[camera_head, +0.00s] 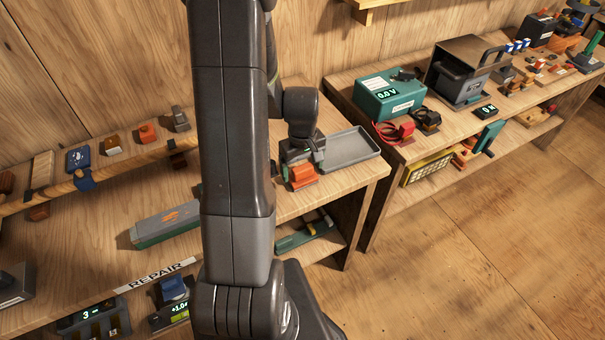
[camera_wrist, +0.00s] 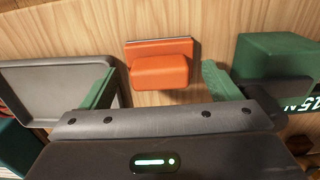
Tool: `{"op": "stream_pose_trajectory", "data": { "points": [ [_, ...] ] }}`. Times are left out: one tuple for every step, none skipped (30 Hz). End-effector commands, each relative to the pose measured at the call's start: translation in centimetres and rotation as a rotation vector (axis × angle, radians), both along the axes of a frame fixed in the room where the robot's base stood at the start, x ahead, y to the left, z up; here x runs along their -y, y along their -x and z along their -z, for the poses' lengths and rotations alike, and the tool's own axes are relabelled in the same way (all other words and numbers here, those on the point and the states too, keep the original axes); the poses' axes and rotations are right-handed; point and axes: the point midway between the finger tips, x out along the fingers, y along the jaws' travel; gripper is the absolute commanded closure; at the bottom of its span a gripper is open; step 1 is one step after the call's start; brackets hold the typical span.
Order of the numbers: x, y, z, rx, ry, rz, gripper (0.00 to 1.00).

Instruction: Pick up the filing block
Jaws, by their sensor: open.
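An orange block (camera_wrist: 160,66) with a rounded front part and a flat back plate, which looks like the filing block, lies on the wooden bench top. It shows between the two green fingers of my gripper (camera_wrist: 161,78), with bench visible on either side of it. In the head view the orange block (camera_head: 303,176) is just below my gripper (camera_head: 302,160), near the bench's front edge. My gripper is open and holds nothing. The exact height of the fingers over the block is hard to tell.
A grey tray (camera_head: 347,149) lies close beside the gripper; it also shows in the wrist view (camera_wrist: 50,80). A green box (camera_wrist: 275,55) stands on the other side there. A grey-green case (camera_head: 165,225) lies further left. A gap separates this bench from the right one.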

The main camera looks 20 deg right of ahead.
Motion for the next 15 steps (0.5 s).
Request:
{"op": "stream_pose_trajectory", "data": {
  "points": [
    [0.0,0.1,0.5,-0.004,-0.002,0.0,0.16],
    [0.0,0.1,0.9,-0.004,-0.002,0.0,0.16],
    [0.0,0.1,1.3,-0.002,-0.001,0.0,0.16],
    [0.0,0.1,1.6,-0.002,-0.002,0.0,0.16],
    [0.0,0.1,1.8,-0.003,-0.002,0.0,0.16],
    [0.0,0.1,2.0,-0.002,-0.001,0.0,0.16],
    [0.0,0.0,2.1,-0.001,0.0,0.0,0.16],
    [0.0,0.0,2.2,0.0,0.0,0.0,0.16],
    [0.0,0.0,2.3,0.0,0.0,0.0,0.16],
    [0.0,0.0,2.3,0.0,0.0,0.0,0.16],
    [0.0,0.0,2.3,0.0,0.0,0.0,0.16],
    [0.0,0.0,2.3,0.001,0.0,0.0,0.16],
    [0.0,0.0,2.3,0.001,0.0,0.0,0.16],
    [0.0,0.0,2.3,0.001,0.0,0.0,0.16],
    [0.0,0.0,2.3,0.001,0.0,0.0,0.16]
  ]
}}
